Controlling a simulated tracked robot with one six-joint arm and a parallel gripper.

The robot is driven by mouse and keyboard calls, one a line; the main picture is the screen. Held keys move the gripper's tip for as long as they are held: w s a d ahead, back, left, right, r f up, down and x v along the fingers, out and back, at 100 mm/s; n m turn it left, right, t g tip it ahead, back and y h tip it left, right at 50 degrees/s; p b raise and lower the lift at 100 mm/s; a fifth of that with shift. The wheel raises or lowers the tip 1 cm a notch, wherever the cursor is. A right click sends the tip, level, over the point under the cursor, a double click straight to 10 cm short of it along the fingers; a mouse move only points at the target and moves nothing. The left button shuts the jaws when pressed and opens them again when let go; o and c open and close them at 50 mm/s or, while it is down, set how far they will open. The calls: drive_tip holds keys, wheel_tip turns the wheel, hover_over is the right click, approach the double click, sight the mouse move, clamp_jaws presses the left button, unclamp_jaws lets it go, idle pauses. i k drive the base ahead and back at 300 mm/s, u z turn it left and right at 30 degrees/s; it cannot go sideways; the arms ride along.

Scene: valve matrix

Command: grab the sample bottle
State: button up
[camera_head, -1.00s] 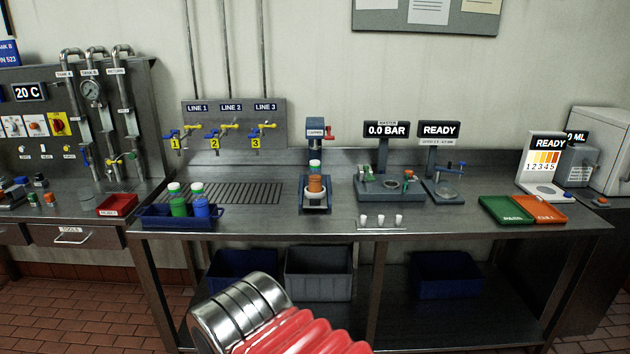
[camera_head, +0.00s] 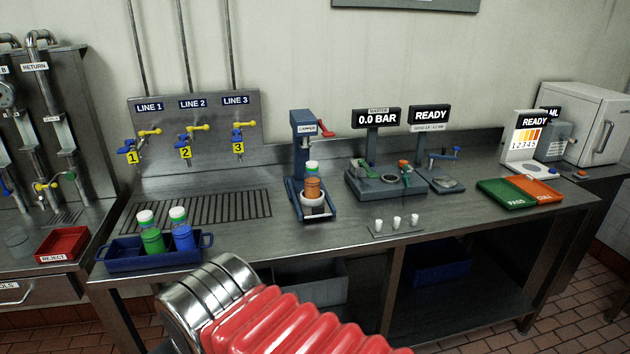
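An orange sample bottle with a green and white top (camera_head: 313,187) stands upright in the blue capper (camera_head: 305,137) at the middle of the bench. A green bottle (camera_head: 152,238) and a blue bottle (camera_head: 182,236), both with white caps, stand in a blue tray (camera_head: 112,259) at the front left. The pictures do not show which bottle is meant. My arm, with a silver link and red bellows, crosses the bottom of the view. My gripper is out of view.
Line valves (camera_head: 190,127) stand on a back panel above a slotted drain (camera_head: 200,213). A pressure station (camera_head: 386,182), small white cups (camera_head: 397,222), and green (camera_head: 500,194) and orange (camera_head: 537,188) trays are to the right. A red reject tray (camera_head: 63,244) is at left. The bench front between blue tray and cups is clear.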

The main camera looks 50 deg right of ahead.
sight(312, 182)
drive_tip(key=z, duration=0.35)
drive_tip(key=i, duration=0.95)
drive_tip(key=z, duration=0.35)
